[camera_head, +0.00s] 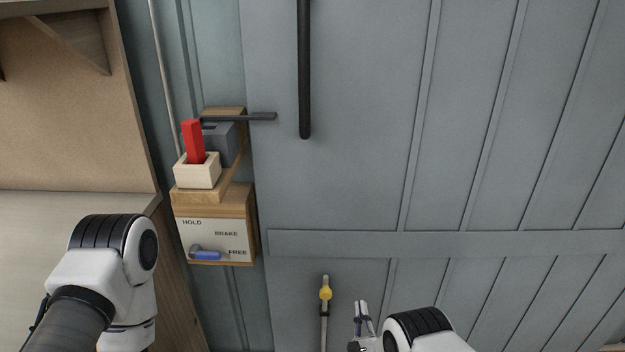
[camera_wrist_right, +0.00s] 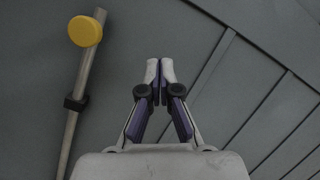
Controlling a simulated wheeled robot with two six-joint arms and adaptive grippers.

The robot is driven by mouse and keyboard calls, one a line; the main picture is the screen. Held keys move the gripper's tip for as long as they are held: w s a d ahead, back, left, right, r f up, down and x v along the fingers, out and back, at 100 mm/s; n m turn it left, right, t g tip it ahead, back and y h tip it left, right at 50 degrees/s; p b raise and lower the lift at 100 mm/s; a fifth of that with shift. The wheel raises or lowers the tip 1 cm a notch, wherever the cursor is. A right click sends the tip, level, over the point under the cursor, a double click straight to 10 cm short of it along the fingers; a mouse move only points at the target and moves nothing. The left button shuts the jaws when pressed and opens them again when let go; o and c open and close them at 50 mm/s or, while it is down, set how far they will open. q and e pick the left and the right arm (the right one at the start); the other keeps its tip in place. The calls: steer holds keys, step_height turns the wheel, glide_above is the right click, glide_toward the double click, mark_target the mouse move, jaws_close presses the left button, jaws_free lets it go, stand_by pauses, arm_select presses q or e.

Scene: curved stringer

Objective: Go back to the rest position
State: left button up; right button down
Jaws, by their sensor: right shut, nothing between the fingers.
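My right gripper (camera_head: 362,306) is at the bottom of the head view, in front of the grey panelled door (camera_head: 350,180). Its fingertips (camera_wrist_right: 160,66) meet in the right wrist view and hold nothing. A grey rod with a yellow knob (camera_head: 325,294) stands just to the left of this gripper, apart from it. The yellow knob also shows at the upper left of the right wrist view (camera_wrist_right: 85,31). My left arm comes in at the lower left of the head view, but its gripper is out of the picture.
A wooden box marked HOLD, BRAKE, FREE (camera_head: 215,238) has a blue-handled lever (camera_head: 206,255). Above it are a red handle (camera_head: 194,142) in a cream block and a dark lever (camera_head: 250,117). A black vertical bar (camera_head: 304,70) is on the door. A wooden bench (camera_head: 60,205) is at left.

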steer(key=d+r+n+g, duration=0.1)
steer(key=d+n+g, duration=0.15)
steer(key=d, duration=0.45)
steer(key=s+d+f+n+g+h, duration=0.1)
steer(key=s+d+f+n+g, duration=0.1)
steer(key=s+d+n+g, duration=0.3)
steer(key=s+d+f+n+g+h, duration=0.1)
steer(key=s+f+n+g, duration=0.2)
steer(key=s, duration=0.4)
steer(key=s+f+n+g+y, duration=0.15)
steer(key=s+n+g, duration=0.95)
steer(key=s+n, duration=1.15)
steer(key=s+r+m+p, duration=0.2)
steer(key=r+p, duration=0.7)
steer(key=s+r+m+p, duration=0.1)
steer(key=s+r+p, duration=0.1)
steer(key=r+p, duration=0.7)
steer(key=shift+a+m, duration=0.3)
steer(key=shift+m, duration=0.1)
